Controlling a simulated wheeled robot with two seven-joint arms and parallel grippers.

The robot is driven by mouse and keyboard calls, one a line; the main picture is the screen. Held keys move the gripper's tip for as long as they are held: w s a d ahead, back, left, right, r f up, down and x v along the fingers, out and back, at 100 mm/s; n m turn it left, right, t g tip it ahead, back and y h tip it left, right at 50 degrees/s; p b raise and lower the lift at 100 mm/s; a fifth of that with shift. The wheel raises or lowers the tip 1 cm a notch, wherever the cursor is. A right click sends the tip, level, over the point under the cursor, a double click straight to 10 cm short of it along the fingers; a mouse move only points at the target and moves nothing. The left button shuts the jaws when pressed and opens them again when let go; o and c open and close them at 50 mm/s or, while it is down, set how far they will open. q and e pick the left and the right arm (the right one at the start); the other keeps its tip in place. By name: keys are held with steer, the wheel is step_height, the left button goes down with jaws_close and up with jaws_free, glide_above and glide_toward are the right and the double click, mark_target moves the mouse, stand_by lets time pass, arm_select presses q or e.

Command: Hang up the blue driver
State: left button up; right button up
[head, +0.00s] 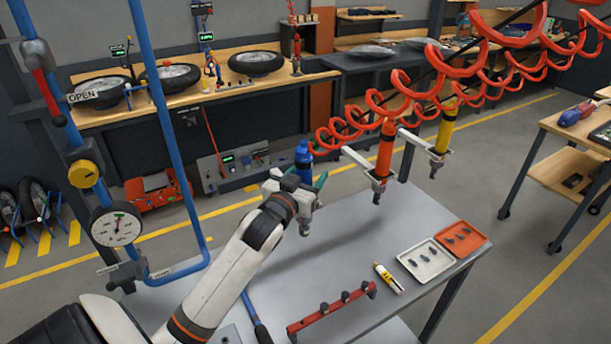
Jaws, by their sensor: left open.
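The blue driver (304,157) is upright at the far left edge of the grey table (345,235), its blue top showing above my left gripper (299,183). My left gripper is open, with its jaws at the driver's body. They hide the driver's middle, and I cannot tell whether they touch it. A metal nose shows below the gripper. Any holder for the blue driver is hidden. The orange driver (385,150) and the yellow driver (445,127) hang upright in grey brackets to the right. My right gripper is not in view.
Orange coiled hoses (400,95) hang over the table's far side. A blue pipe frame with a gauge (117,226) stands at left. A white tray (404,258), an orange tray (484,240), a marker-like tube (388,279) and a red rack (330,312) occupy the table's near right.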

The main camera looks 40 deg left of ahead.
arm_select(q)
steer(key=s+d+b, duration=0.2)
steer(key=s+b, duration=0.2)
steer(key=s, duration=0.7)
steer(key=shift+s+d+b, duration=0.15)
steer(key=shift+s+b, duration=0.2)
steer(key=shift+s, duration=0.05)
